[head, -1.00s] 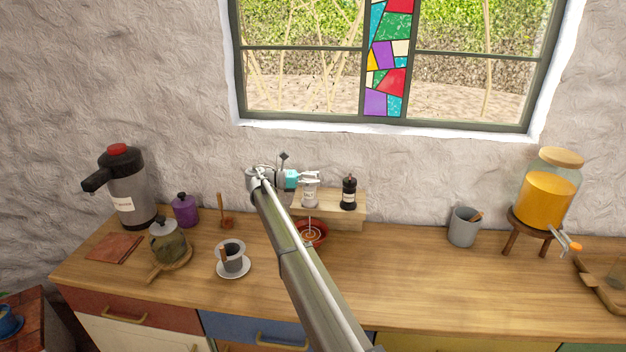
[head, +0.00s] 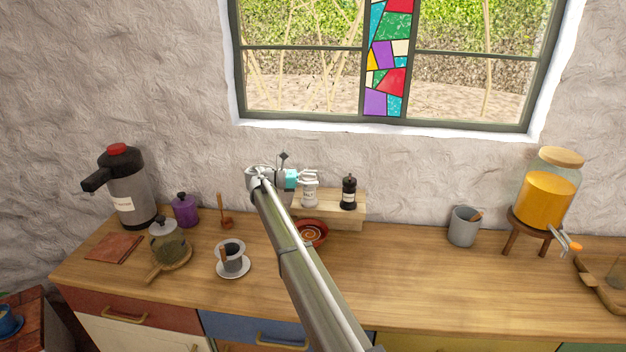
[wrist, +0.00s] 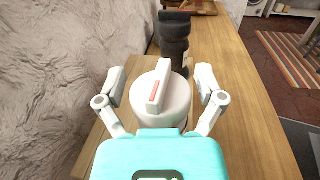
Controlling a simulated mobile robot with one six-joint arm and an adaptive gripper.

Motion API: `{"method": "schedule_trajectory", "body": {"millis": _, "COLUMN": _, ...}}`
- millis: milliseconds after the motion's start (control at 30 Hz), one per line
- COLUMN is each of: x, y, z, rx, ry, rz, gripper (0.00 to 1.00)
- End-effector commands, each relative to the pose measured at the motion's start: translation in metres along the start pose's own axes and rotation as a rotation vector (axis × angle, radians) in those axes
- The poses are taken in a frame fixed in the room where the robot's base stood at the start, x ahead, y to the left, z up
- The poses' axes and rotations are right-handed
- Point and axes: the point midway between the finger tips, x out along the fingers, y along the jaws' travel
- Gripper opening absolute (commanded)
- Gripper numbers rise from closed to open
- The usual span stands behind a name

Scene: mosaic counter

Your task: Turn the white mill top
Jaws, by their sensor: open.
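The white mill (head: 310,195) stands upright on a small wooden riser (head: 336,207) against the wall, with a label on its front. In the wrist view its round white top (wrist: 172,102) carries a raised bar with a reddish stripe, slanted slightly from straight ahead. My gripper (head: 307,178) is at the height of the mill's top. In the wrist view my gripper (wrist: 161,82) is open, with one finger on each side of the top and visible gaps between fingers and top. The mill's lower body is hidden there.
A black mill (head: 349,193) stands just right of the white one, beyond it in the wrist view (wrist: 174,45). A reddish bowl (head: 312,233) sits on the counter in front of the riser. The counter (head: 400,270) to the right is clear up to a grey cup (head: 464,226).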

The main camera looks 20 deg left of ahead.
Motion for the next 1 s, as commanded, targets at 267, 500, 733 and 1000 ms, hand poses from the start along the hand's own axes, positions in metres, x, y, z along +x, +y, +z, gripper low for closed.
{"method": "schedule_trajectory", "body": {"millis": 267, "x": -0.008, "y": 0.001, "z": 0.0, "rx": 0.0, "ry": 0.0, "rz": 0.001, "gripper": 0.87}}
{"method": "schedule_trajectory", "body": {"millis": 500, "x": -0.033, "y": 0.001, "z": 0.0, "rx": 0.0, "ry": 0.0, "rz": 0.001, "gripper": 0.87}}
{"method": "schedule_trajectory", "body": {"millis": 733, "x": -0.061, "y": 0.001, "z": 0.0, "rx": 0.0, "ry": 0.0, "rz": 0.0, "gripper": 0.87}}
{"method": "schedule_trajectory", "body": {"millis": 1000, "x": -0.075, "y": 0.0, "z": 0.0, "rx": 0.0, "ry": 0.001, "rz": 0.001, "gripper": 0.87}}
